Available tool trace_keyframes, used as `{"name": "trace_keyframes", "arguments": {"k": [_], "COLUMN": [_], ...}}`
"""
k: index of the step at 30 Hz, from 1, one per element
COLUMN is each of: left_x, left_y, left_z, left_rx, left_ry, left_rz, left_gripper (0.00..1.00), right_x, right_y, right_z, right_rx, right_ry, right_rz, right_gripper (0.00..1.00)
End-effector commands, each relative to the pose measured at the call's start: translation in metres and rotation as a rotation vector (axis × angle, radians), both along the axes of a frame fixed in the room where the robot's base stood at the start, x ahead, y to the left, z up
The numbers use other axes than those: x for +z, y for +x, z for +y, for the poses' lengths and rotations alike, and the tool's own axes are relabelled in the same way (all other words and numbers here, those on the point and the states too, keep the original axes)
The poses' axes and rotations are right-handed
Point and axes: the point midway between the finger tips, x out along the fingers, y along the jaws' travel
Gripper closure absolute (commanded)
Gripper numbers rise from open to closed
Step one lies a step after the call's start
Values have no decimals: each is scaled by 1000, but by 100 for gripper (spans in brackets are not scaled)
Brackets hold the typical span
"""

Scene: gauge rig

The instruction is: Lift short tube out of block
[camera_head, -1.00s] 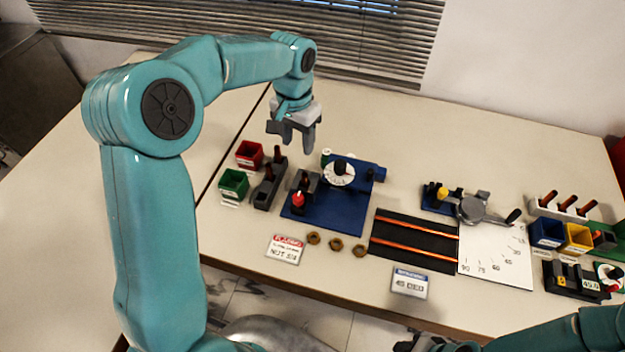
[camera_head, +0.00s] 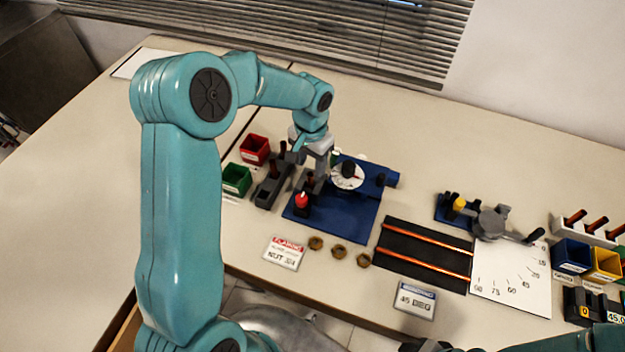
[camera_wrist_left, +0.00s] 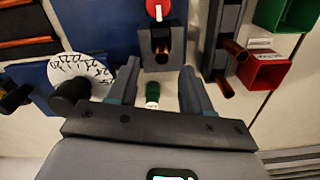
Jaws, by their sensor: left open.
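My left gripper (camera_head: 311,172) is open and empty, low over the left part of the blue fixture. In the left wrist view its two fingers (camera_wrist_left: 160,72) spread around the line of a short copper tube (camera_wrist_left: 162,54), which stands in a small grey block (camera_wrist_left: 148,40). The tube is apart from both fingers. In the head view the gripper partly hides this block. A longer dark grey block (camera_head: 267,192) with copper tubes (camera_wrist_left: 234,48) stands beside it. I cannot tell for certain which tube the task means. My right gripper is not in view.
A blue fixture board (camera_head: 340,215) carries a white dial (camera_head: 347,177) and a red-topped post (camera_head: 302,200). A red bin (camera_head: 255,149) and green bin (camera_head: 237,180) stand left. Several brass nuts (camera_head: 338,251) lie in front. A black mat with copper rods (camera_head: 425,255) lies right.

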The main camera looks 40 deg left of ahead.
Motion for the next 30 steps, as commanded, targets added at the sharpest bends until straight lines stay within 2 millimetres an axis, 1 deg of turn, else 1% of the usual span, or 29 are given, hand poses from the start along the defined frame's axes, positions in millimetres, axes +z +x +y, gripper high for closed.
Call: {"name": "trace_keyframes", "arguments": {"k": [5,7,10,12,15,18,23,24,26,27,28,30], "left_x": [-13,-20,-37,-49,-59,-63,-63,-63,-63,-63,-63,-62], "left_y": [1,1,2,3,4,5,5,5,5,5,5,5], "left_z": [0,0,0,0,0,0,0,0,0,0,0,0], "left_rx": [-1,-1,0,0,-1,0,0,0,0,0,0,0], "left_ry": [0,0,-1,-1,0,0,0,0,0,0,0,0], "left_rz": [0,3,4,3,0,-1,-1,-1,-1,-1,-1,-1], "left_gripper": [51,51,51,51,51,51,51,64,83,96,100,100], "right_x": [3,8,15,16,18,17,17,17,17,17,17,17], "right_y": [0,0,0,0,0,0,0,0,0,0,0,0], "right_z": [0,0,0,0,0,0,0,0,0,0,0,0], "right_rx": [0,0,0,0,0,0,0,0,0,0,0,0], "right_ry": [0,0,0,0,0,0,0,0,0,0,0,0], "right_rz": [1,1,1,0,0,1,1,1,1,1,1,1], "right_gripper": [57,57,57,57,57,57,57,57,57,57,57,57]}}
